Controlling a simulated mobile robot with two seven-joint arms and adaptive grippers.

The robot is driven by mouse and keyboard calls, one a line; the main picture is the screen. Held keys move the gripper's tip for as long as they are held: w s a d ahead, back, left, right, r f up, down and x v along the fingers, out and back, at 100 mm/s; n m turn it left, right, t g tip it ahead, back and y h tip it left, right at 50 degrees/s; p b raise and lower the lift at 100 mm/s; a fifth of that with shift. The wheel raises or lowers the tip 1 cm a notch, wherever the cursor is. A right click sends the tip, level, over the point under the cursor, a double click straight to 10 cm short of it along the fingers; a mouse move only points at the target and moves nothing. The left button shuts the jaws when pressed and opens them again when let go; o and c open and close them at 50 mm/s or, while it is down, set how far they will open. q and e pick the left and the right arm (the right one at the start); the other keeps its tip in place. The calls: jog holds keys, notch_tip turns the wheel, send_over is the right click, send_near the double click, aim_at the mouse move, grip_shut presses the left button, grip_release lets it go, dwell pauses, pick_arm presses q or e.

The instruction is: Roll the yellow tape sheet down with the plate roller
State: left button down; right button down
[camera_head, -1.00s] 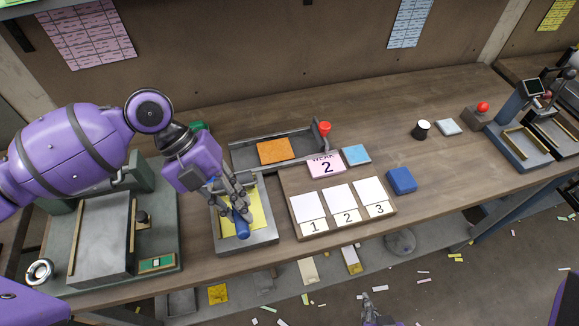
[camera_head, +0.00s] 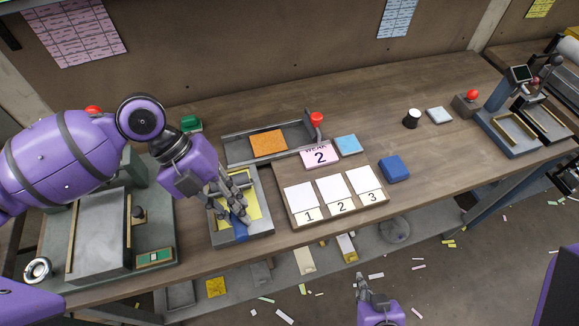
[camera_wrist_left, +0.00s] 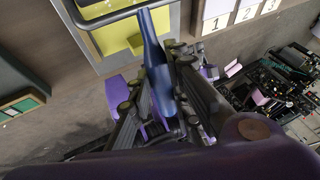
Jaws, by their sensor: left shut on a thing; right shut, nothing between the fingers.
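My left gripper (camera_head: 236,207) is shut on the blue handle of the plate roller (camera_head: 240,230), above the front part of a grey plate (camera_head: 263,222). The yellow tape sheet (camera_head: 252,203) lies on this plate, partly hidden by the gripper. In the left wrist view the blue handle (camera_wrist_left: 154,58) stands between the fingers, with the roller's bent metal frame over the yellow sheet (camera_wrist_left: 118,36). The roller's contact with the sheet is hard to make out. My right gripper (camera_head: 367,288) is shut and empty, low in front of the bench.
A grey press (camera_head: 100,240) stands left of the plate. Right of it is a board with numbered cards (camera_head: 333,196). The bench's back middle is clear.

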aim_at(235, 226)
pick_arm(q)
jog(key=shift+s+d, duration=0.2)
jog(key=shift+s, duration=0.55)
jog(key=shift+s+d+f, duration=0.1)
jog(key=shift+s, duration=0.2)
pick_arm(e)
jog(key=shift+s+d+r, duration=0.1)
jog(key=shift+d+r, duration=0.15)
jog(key=shift+d, duration=0.05)
